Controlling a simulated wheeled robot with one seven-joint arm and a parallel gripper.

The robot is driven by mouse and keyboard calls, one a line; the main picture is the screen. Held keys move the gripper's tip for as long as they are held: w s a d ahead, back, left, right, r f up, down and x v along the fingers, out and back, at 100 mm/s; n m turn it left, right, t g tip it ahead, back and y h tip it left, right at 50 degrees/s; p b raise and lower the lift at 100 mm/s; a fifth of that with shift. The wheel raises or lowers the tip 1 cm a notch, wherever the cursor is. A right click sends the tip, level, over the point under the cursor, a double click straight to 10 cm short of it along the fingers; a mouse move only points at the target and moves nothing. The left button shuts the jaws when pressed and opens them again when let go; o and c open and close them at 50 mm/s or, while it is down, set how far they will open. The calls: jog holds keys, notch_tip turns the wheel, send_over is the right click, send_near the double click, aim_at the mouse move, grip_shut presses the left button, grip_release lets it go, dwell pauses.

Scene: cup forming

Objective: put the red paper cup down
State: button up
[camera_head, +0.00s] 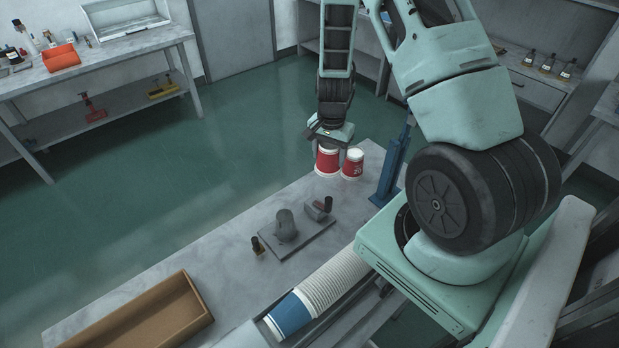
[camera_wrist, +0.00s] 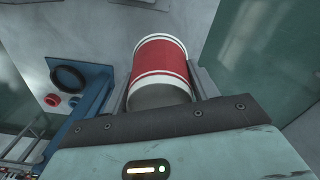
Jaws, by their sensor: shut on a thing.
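My gripper (camera_head: 328,142) points down over the far end of the workbench (camera_head: 235,225). Its fingers are closed on a red paper cup (camera_head: 327,161) with white bands. In the wrist view the red paper cup (camera_wrist: 160,62) lies between the two fingers (camera_wrist: 158,88), its pale end toward the palm. A second red and white cup (camera_head: 352,164) stands just to the right of the held one on the bench. I cannot tell whether the held cup's lower end touches the bench.
A blue post (camera_head: 393,168) stands close right of the cups. A grey fixture (camera_head: 286,228) sits mid-bench. A row of nested white cups with a blue end cup (camera_head: 290,314) lies nearer, and a brown tray (camera_head: 150,322) is front left. Bare bench lies left of the cups.

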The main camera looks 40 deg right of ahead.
jog(key=f+b, duration=0.2)
jog(key=f, duration=0.1)
jog(key=f+b, duration=0.5)
jog(key=f, duration=0.2)
jog(key=shift+w, duration=0.4)
jog(key=shift+f+b, duration=0.2)
jog(key=shift+b, duration=0.15)
jog(key=o, duration=1)
jog(key=shift+r, duration=0.1)
jog(key=shift+o, duration=0.2)
